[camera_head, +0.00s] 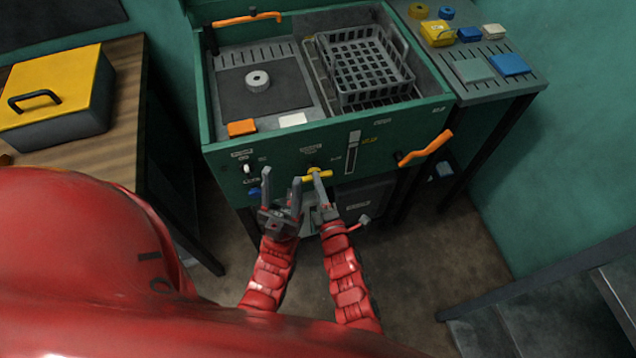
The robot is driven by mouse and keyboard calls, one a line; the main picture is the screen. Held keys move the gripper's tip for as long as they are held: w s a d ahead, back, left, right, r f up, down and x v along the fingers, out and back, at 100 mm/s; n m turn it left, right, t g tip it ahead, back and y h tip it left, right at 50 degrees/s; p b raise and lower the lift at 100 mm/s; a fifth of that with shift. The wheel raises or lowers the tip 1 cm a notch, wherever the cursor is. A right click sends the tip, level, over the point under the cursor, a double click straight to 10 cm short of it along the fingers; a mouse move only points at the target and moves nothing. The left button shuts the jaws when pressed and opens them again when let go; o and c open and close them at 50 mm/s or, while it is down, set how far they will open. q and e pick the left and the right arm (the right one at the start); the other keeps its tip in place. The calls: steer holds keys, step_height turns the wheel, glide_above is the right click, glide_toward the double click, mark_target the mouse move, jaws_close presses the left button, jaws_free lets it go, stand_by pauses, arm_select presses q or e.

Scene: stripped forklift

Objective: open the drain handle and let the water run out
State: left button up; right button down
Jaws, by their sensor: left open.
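A green washing unit stands ahead, with a front panel (390,148) carrying small labels too blurred to read. A short yellow handle (308,179) lies roughly level across the panel's lower middle; I cannot read whether it is the drain handle. My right gripper (319,180) is at this handle, its fingertips overlapping it; I cannot tell whether they grip it. My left gripper (281,187) is open and empty just left of the handle, fingers pointing up before the panel. A small red and grey part (363,221) shows low on the right. No running water is visible.
A wooden bench (128,98) with a yellow-lidded box (55,90) stands left, a side table (487,92) right.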

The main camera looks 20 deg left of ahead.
steer(key=shift+m, duration=0.4)
steer(key=shift+f+m+p, duration=0.1)
steer(key=shift+m+p, duration=1.3)
steer(key=shift+m, duration=7.1)
steer(key=c, duration=0.8)
jaws_free()
